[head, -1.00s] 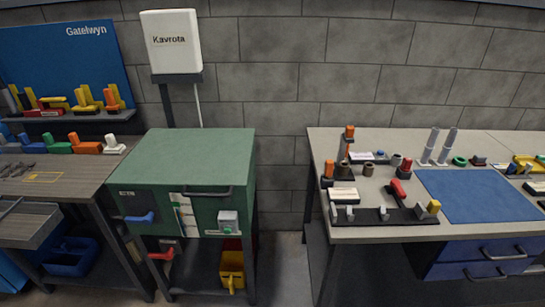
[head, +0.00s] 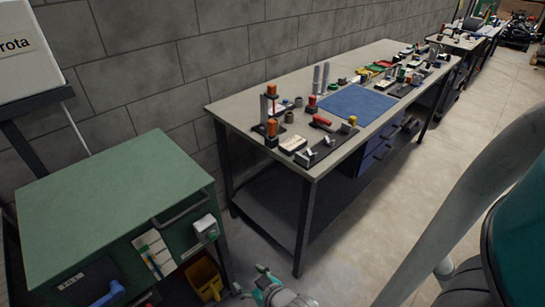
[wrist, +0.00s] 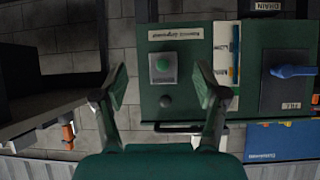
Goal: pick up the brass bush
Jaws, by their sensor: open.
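Two small brownish cylinders stand on the long grey bench in the head view. One (head: 289,117) is beside the orange-topped parts and the other (head: 299,102) is a little behind it. Either may be the brass bush; they are too small to tell. My gripper (wrist: 162,70) is open and empty in the wrist view, facing the front of the green cabinet (wrist: 190,110). Part of it shows low in the head view, well apart from the bench top. No bush can be made out in the wrist view.
The grey bench (head: 235,104) carries a blue mat (head: 356,101), a black fixture (head: 326,149) and red-handled parts. The green-topped cabinet (head: 110,200) stands at left, with a yellow bin (head: 204,278) below. Open floor (head: 400,185) lies right of the bench.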

